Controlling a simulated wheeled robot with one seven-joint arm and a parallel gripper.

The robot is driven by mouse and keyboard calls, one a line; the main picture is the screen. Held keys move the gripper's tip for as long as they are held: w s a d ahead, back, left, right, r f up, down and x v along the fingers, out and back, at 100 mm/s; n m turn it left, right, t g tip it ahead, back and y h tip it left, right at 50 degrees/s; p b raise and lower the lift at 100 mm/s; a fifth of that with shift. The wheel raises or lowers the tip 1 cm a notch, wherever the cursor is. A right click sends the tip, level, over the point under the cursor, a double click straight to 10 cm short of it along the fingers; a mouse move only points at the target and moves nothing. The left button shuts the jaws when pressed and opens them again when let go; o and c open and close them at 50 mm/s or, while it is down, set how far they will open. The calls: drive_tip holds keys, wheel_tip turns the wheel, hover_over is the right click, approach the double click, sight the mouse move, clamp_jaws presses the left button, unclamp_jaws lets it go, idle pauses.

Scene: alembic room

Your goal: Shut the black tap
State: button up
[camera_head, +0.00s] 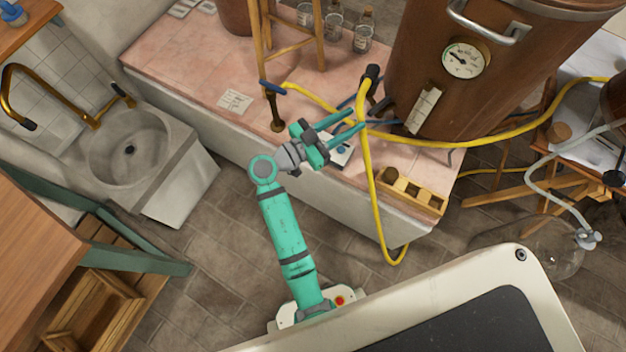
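A small black tap (372,73) shows near the lower left side of the large copper-brown vessel (460,95), at the upper end of a yellow hose. Its handle is too small to tell how it is turned. My gripper (357,119) is below and a little left of the black tap in the picture. Its two green fingers are apart, with nothing seen held between them. The fingertips are close to the yellow hose (366,165); I cannot tell whether they touch it.
The vessel has a round gauge (466,59). A wooden ladder (292,45) and glass bottles (363,32) stand on the pink tiled bench (180,65). A wooden block (412,190) sits at its front edge. A sink (125,165) is at left. A large glass flask (545,250) is at right.

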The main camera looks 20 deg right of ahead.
drive_tip(key=s+a+f+n+t+y, duration=0.3)
drive_tip(key=s+a+f+n+y, duration=0.2)
drive_tip(key=f, duration=0.3)
drive_tip(key=s+a+f+n+t+y, duration=0.4)
drive_tip(key=s+a+f+n+y, duration=0.2)
drive_tip(key=a+f+n+y, duration=0.1)
drive_tip(key=shift+a+f+n+t, duration=0.3)
drive_tip(key=shift+a+f+n, duration=0.4)
drive_tip(key=shift+a, duration=0.1)
